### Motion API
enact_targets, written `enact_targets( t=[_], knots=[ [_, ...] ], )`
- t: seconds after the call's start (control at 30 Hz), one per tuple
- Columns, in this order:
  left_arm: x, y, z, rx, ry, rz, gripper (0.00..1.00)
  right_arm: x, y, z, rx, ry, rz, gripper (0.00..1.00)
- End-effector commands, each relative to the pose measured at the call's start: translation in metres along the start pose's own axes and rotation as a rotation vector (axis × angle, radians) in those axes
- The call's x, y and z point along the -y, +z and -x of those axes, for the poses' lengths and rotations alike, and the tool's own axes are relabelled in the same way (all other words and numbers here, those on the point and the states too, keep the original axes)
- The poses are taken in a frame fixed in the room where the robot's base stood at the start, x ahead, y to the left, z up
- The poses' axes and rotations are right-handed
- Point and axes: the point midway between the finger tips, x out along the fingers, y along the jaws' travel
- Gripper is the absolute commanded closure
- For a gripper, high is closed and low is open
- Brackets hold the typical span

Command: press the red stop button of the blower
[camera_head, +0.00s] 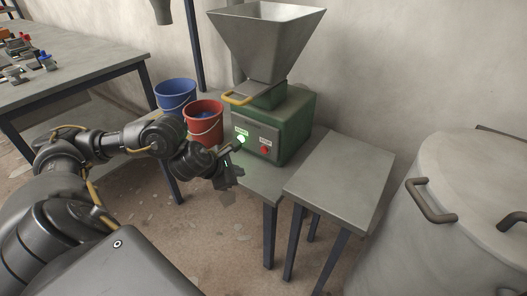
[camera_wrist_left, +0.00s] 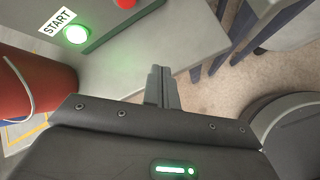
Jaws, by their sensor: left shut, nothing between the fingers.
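The blower is a green machine (camera_head: 297,127) with a grey metal hopper on top, standing on a grey table. Its front panel carries a lit green START button (camera_head: 241,139) and, to its right, the red stop button (camera_head: 264,150). In the left wrist view the red stop button (camera_wrist_left: 124,3) is cut by the top edge, and the lit green button (camera_wrist_left: 76,34) is at the upper left. My left gripper (camera_head: 232,172) is below and left of the panel, apart from the red button. Its fingers (camera_wrist_left: 162,88) are together and empty. My right gripper is not in view.
A red bucket (camera_head: 204,124) and a blue bucket (camera_head: 176,97) stand left of the machine, close to my left arm. A bare grey table (camera_head: 340,172) adjoins at the right. A large grey drum (camera_head: 450,230) with handles fills the right side.

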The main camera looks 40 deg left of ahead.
Motion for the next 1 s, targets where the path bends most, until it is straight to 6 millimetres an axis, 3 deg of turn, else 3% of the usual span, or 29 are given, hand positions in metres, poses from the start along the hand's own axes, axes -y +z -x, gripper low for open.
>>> enact_targets(
  t=[0.27,0.77,1.0],
  knots=[
    [-0.004,0.005,-0.005,0.002,0.002,0.005,1.00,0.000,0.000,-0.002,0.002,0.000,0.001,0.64],
    [-0.036,0.036,-0.050,0.003,0.002,0.007,1.00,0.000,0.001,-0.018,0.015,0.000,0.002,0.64],
    [-0.044,0.044,-0.060,0.002,0.001,0.006,1.00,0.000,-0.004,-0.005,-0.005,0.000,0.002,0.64]
  ],
)
